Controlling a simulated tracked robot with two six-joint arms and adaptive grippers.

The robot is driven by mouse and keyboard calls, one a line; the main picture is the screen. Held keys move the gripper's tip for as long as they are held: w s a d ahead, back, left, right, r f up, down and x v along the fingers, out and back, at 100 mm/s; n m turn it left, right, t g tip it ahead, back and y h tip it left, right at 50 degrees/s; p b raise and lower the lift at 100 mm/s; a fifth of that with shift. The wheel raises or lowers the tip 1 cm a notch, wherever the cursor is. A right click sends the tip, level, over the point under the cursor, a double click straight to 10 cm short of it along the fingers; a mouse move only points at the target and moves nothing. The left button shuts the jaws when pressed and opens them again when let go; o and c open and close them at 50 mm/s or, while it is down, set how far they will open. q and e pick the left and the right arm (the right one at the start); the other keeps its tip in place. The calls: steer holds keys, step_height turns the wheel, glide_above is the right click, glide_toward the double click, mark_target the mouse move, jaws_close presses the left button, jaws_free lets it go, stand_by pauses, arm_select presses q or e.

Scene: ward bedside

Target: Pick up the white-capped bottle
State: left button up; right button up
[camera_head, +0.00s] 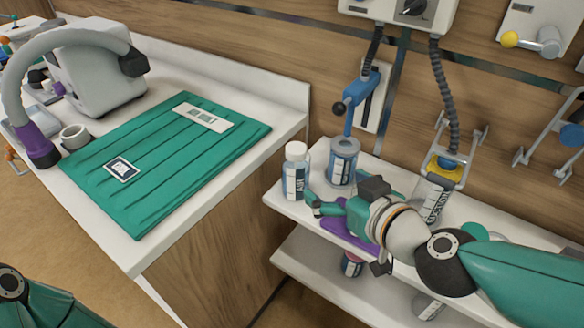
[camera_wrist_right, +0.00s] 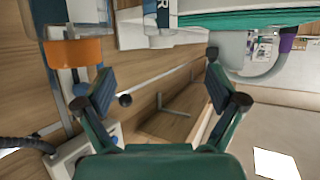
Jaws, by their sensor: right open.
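The white-capped bottle (camera_head: 296,170) stands upright near the left end of the white wall shelf (camera_head: 284,207). It has a blue body and a pale label. My right gripper (camera_head: 318,205) is open, close to the bottle's lower right side in the head view. Whether they touch is unclear. In the right wrist view the open fingers (camera_wrist_right: 155,88) have nothing between them. A labelled container is cut off at the top edge there; I cannot tell which one it is. My left gripper is out of view.
A blue-grey canister (camera_head: 343,162) stands just right of the bottle. A purple item (camera_head: 345,236) lies under my right gripper. A labelled bottle (camera_head: 433,200) stands farther right. A green package (camera_head: 165,155) lies on the counter at left. Below is a lower shelf (camera_head: 312,262).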

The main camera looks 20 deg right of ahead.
mark_target(296, 160)
steer(key=x, duration=0.7)
steer(key=p+x, duration=0.1)
steer(key=x, duration=0.2)
steer(key=shift+w+a+f, duration=0.15)
steer(key=shift+w+a, duration=0.15)
steer(key=shift+w, duration=0.05)
steer(key=shift+x, duration=2.7)
steer(key=shift+d, duration=0.15)
steer(key=c, duration=1.5)
steer(key=shift+r, duration=0.3)
steer(key=shift+c, duration=0.2)
